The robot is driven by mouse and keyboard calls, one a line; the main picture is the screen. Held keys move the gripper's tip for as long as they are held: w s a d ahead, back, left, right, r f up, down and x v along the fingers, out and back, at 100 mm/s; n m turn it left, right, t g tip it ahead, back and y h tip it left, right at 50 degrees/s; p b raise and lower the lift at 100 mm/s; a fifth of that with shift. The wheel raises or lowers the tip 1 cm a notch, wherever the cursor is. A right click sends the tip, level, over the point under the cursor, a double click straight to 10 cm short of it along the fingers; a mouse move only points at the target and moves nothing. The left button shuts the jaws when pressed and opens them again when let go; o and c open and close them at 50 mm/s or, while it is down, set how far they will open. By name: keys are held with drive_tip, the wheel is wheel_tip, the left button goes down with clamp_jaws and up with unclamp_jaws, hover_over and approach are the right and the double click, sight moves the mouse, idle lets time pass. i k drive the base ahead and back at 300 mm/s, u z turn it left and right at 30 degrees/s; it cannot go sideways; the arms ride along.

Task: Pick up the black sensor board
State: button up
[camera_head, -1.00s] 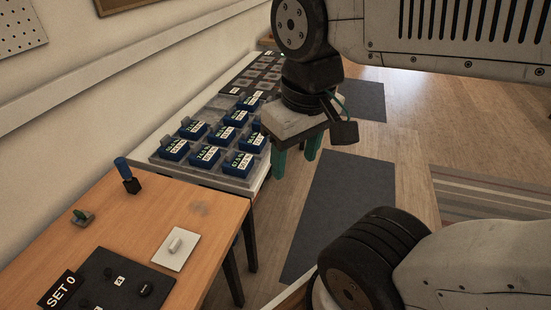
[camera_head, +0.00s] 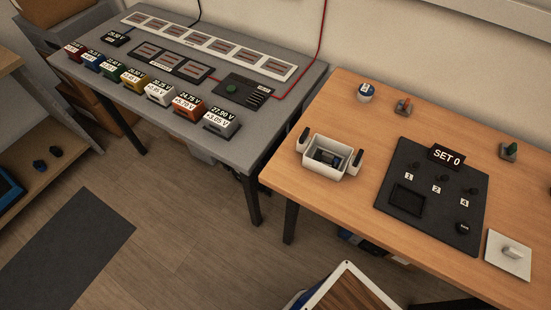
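I cannot tell for certain which thing is the black sensor board. A small dark piece (camera_head: 328,157) lies inside a white open box (camera_head: 322,172) with two black handles, on the wooden table. A black panel (camera_head: 397,221) to its right carries a "SET 0" sign (camera_head: 445,157), several small black knobs and a dark rectangle (camera_head: 407,198). My gripper is not in view now.
The wooden table (camera_head: 345,100) also holds a blue-and-white round piece (camera_head: 366,93), an orange-topped piece (camera_head: 403,106), a green-topped piece (camera_head: 509,151) and a white switch plate (camera_head: 508,255). A grey table (camera_head: 240,150) at left holds several coloured voltage-labelled blocks. Open floor (camera_head: 165,240) lies in front.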

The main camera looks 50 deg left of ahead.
sight(321, 156)
drive_tip(key=u, duration=1.35)
